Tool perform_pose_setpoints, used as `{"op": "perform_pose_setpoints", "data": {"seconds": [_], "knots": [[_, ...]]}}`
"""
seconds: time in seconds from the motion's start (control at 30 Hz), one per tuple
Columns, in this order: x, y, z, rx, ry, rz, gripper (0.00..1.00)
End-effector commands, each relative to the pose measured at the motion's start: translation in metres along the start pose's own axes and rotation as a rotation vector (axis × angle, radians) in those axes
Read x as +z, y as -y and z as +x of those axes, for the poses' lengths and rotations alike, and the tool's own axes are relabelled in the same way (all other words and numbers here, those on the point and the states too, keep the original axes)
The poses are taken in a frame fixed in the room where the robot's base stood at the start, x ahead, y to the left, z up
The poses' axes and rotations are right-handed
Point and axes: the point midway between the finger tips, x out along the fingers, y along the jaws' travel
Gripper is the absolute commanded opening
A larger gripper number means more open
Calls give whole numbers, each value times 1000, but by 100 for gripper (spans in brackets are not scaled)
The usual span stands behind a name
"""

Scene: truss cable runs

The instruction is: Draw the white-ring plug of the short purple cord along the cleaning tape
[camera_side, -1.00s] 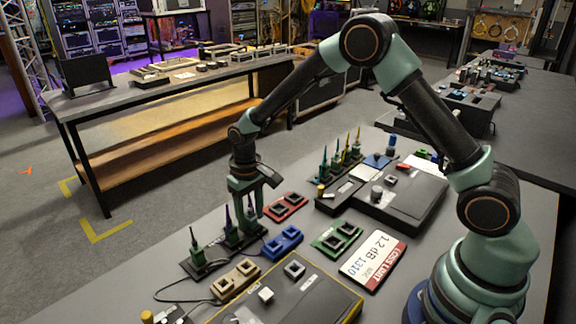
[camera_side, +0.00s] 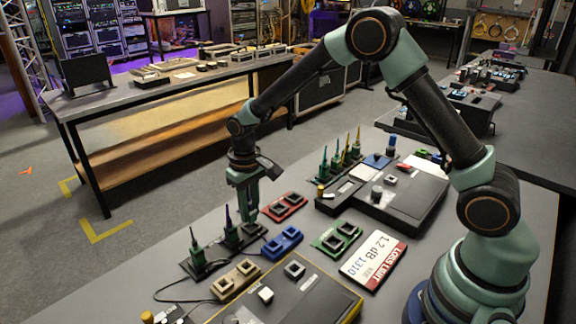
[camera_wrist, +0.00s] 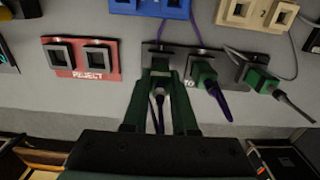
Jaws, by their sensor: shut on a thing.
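My gripper (camera_side: 248,208) points down over the right end of the dark plug rack (camera_side: 190,268) in the side view. In the wrist view my gripper (camera_wrist: 159,100) is shut on a green plug with a white ring (camera_wrist: 158,92), with a purple cord trailing from it. Below that plug is the left end of the rack; I cannot tell whether its tip is clear of its slot. Another green plug with a purple cord (camera_wrist: 203,77) and a green plug with a black cord (camera_wrist: 262,81) stand beside it. I cannot pick out the cleaning tape for certain.
A loss limit card (camera_side: 373,258) and a black device (camera_side: 400,205) lie right.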

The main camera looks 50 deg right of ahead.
Motion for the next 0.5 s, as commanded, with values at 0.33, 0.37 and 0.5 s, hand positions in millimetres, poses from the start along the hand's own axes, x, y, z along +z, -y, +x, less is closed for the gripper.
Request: {"op": "perform_pose_setpoints", "data": {"seconds": [0.33, 0.37, 0.5], "knots": [[0, 0, -16, 0, -1, 0, 0], [0, 0, -17, 0, -1, 0, 0], [0, 0, -23, 0, 0, 0, 0]]}}
